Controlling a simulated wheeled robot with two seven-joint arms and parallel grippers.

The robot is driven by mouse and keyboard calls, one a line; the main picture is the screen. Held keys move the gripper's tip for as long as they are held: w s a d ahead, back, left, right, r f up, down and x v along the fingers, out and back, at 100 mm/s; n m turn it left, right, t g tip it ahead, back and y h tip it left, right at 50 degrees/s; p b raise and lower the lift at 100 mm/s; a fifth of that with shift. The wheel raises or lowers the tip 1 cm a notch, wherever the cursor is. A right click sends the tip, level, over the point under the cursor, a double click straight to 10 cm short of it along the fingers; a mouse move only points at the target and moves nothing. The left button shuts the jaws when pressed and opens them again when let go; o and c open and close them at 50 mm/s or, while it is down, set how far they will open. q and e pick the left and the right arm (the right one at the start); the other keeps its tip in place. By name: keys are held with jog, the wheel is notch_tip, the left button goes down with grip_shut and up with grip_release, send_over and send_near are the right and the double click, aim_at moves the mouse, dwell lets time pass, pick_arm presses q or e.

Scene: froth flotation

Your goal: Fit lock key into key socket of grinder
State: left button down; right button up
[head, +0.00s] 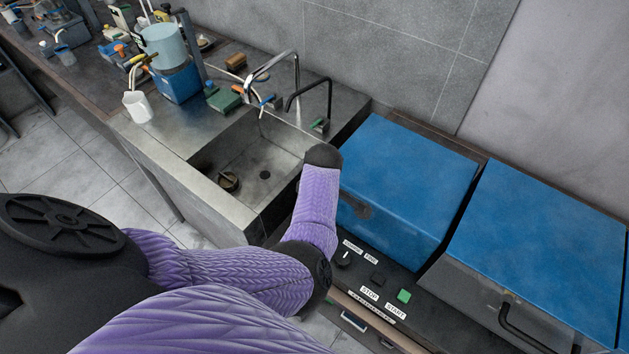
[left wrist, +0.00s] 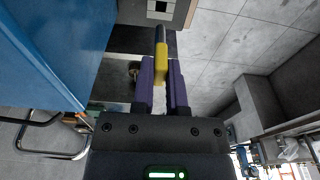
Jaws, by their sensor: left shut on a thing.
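The lock key (left wrist: 160,56) has a yellow grip and a dark shaft. In the left wrist view my left gripper (left wrist: 162,75) is shut on it, with the purple fingers on either side of the yellow part and the shaft pointing away from the gripper. In the head view my purple arm shows, but the gripper and key are hidden. The grinder (head: 410,180) is a blue-covered machine with a dark front panel, bearing a knob (head: 342,258), a black square (head: 378,279) and a green START button (head: 404,296). I cannot tell which part is the key socket. My right gripper is out of view.
A second blue-lidded machine (head: 545,250) with a black handle stands to the right. A sink (head: 225,205) with taps is left of the grinder. A blue apparatus (head: 176,83) and a white cup (head: 138,106) stand on the counter. Tiled floor is open at left.

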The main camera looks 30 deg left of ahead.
pick_arm(q)
jog(key=shift+f, duration=0.15)
jog(key=shift+f+b, duration=0.35)
jog(key=shift+b, duration=0.05)
jog(key=shift+f+b, duration=3.3)
jog(key=shift+f, duration=0.55)
jog(key=c, duration=0.6)
grip_release()
jog(key=r+p, duration=0.1)
jog(key=r, duration=0.2)
jog(key=r+p, duration=0.1)
jog(key=r, duration=0.2)
jog(key=d+r+p, duration=0.1)
jog(key=r, duration=0.3)
